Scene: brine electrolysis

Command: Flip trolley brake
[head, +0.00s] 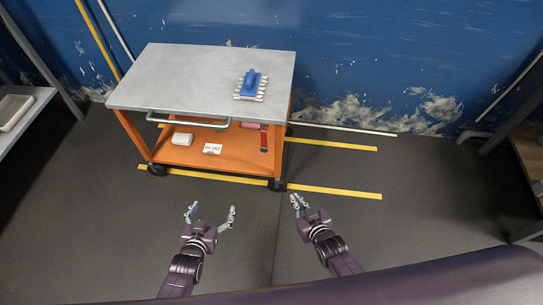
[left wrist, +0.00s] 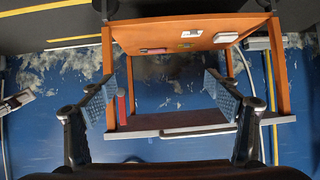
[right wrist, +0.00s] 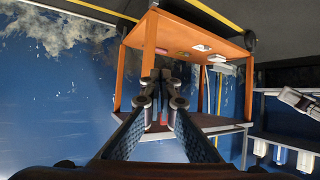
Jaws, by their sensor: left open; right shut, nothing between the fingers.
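The trolley has a grey top (head: 190,75), an orange lower shelf (head: 185,157) and a front bar handle (head: 188,122). Dark castors show at the front left (head: 156,169) and front right (head: 277,185). A red upright piece (head: 264,138) is beside the front right leg, under the top; it also shows in the left wrist view (left wrist: 121,108). I cannot tell whether it is the brake. My left gripper (head: 212,210) is open and empty in front of the trolley. My right gripper (head: 297,201) is shut and empty, right of the front right castor. Neither touches the trolley.
A blue rack with white pieces (head: 251,85) sits on the trolley top. A white block (head: 182,138) and a label card (head: 212,149) are on the lower shelf. Yellow floor lines (head: 335,192) run beneath the trolley. Floor in front is clear. Benches stand at both sides.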

